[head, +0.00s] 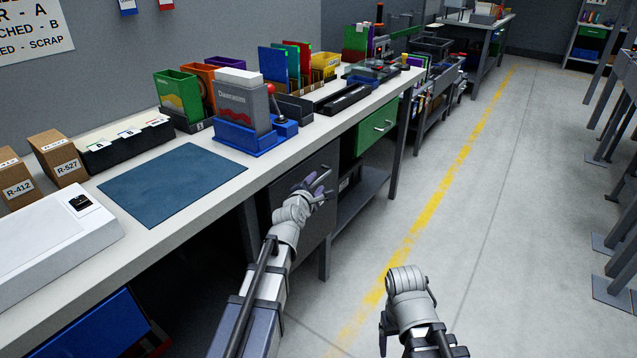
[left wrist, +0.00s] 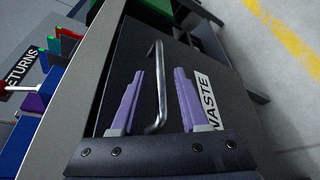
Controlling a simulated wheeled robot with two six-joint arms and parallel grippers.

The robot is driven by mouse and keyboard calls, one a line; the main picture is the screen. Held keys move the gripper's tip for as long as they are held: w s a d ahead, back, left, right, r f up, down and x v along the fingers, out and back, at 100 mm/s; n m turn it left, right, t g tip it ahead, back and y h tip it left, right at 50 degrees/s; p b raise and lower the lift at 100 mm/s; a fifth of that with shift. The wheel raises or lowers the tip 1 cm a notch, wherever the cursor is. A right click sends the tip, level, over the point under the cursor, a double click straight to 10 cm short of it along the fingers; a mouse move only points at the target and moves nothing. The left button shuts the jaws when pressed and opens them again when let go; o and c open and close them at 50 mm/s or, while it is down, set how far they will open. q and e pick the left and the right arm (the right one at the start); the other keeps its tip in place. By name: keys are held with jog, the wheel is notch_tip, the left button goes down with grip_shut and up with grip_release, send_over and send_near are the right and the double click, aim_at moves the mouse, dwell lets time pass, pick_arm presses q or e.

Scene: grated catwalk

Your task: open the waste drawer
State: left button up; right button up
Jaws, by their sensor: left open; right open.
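The waste drawer (head: 312,226) has a dark grey front under the white bench and looks shut. In the left wrist view its front (left wrist: 200,50) fills the middle, with a white WASTE label (left wrist: 206,95) and a metal bar handle (left wrist: 161,85). My left gripper (head: 318,182) is at the drawer front. In the left wrist view its purple fingers (left wrist: 158,95) are open, one on each side of the handle, with gaps showing on both sides. My right arm's wrist (head: 408,282) is low over the floor, away from the bench; its fingers are not visible.
A green drawer (head: 376,127) sits farther along the bench. The bench top (head: 222,205) carries a blue mat (head: 173,184), bins and boxes. A bench leg (head: 324,258) stands near the drawer.

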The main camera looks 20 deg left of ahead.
pick_arm(q)
jog(key=x, duration=0.3)
jog(key=shift+w+f, duration=0.1)
jog(key=shift+w, duration=0.2)
jog(key=shift+s, duration=0.1)
grip_shut()
dwell(1.1)
